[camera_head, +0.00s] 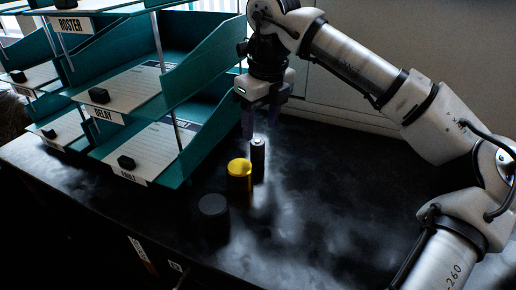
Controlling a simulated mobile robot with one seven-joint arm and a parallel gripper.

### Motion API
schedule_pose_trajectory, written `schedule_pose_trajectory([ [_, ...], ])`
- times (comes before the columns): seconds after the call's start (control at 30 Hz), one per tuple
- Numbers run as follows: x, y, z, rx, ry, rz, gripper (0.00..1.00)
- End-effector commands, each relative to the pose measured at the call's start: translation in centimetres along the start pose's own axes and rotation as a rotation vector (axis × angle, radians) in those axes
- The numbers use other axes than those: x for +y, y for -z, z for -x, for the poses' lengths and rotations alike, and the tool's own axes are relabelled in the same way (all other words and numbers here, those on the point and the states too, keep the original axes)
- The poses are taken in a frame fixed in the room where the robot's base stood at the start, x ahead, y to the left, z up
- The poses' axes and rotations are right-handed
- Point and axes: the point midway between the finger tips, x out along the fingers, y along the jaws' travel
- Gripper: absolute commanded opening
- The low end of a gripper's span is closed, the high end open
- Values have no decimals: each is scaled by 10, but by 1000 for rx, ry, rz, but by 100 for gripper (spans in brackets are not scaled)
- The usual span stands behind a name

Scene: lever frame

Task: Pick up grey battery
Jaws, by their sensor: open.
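A small dark grey battery (258,162) with a bright silver top stands upright on the black table, behind and to the right of a yellow cylinder. My gripper (260,130) is open and points down just above the battery. Its fingers look dark and purplish, and one hangs a little left of the battery's top. I cannot tell whether the fingers reach down around the battery or touch it. The yellow cylinder hides part of the battery's lower left side.
The yellow cylinder (239,174) and a black cylinder (213,217) stand close by, toward the front. Teal tray racks (195,135) with labelled papers and black knobs stand on the left. The black table (330,200) is clear to the right, with a wall behind.

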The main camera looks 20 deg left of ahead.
Motion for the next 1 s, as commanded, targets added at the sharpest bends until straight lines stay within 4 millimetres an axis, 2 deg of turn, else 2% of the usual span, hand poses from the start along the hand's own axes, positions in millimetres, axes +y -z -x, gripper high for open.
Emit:
schedule_pose_trajectory([
  [0.1,1,0,-13,-1,-2,1,54],
  [0.33,4,1,-29,-1,-3,2,54],
  [0.6,7,2,-65,-1,-3,1,54],
  [0.87,7,2,-70,-2,0,0,54],
  [1.0,7,2,-70,-2,0,0,38],
])
